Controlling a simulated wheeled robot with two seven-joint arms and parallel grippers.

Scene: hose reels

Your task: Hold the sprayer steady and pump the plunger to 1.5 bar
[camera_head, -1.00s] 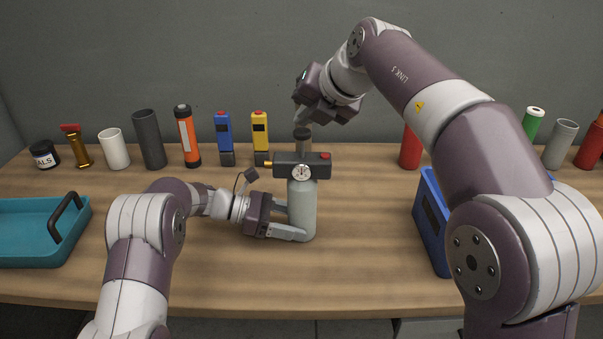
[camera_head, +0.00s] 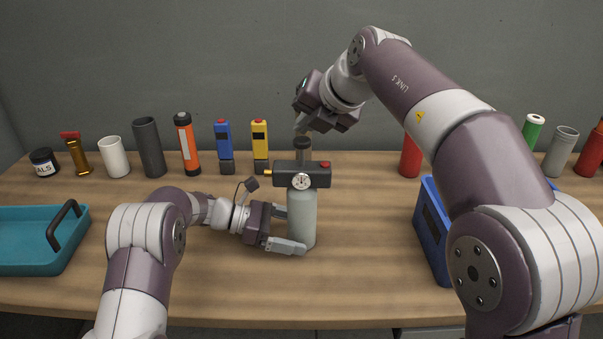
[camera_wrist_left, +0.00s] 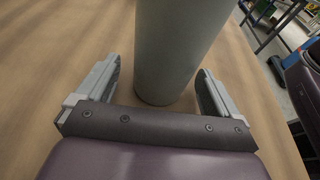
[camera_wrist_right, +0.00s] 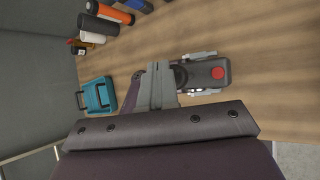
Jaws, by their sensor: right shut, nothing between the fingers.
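The sprayer is a grey-green bottle (camera_head: 302,218) standing upright on the bench, with a dark head (camera_head: 318,174), a red button (camera_head: 325,164) and a round gauge (camera_head: 301,181) whose reading is too small to make out. Its dark plunger knob (camera_head: 302,143) stands raised above the head. My left gripper (camera_head: 296,228) is open around the bottle. The left wrist view shows the bottle (camera_wrist_left: 178,45) between its fingers with gaps on both sides. My right gripper (camera_head: 303,128) is shut and empty just above the knob; I cannot tell if they touch.
A blue box (camera_head: 434,235) stands to the right, and a teal tray (camera_head: 35,258) with a dark handle lies at the left. A row of bottles, cups and tubes, including an orange-black one (camera_head: 187,140) and a red one (camera_head: 410,155), lines the back. The front middle is clear.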

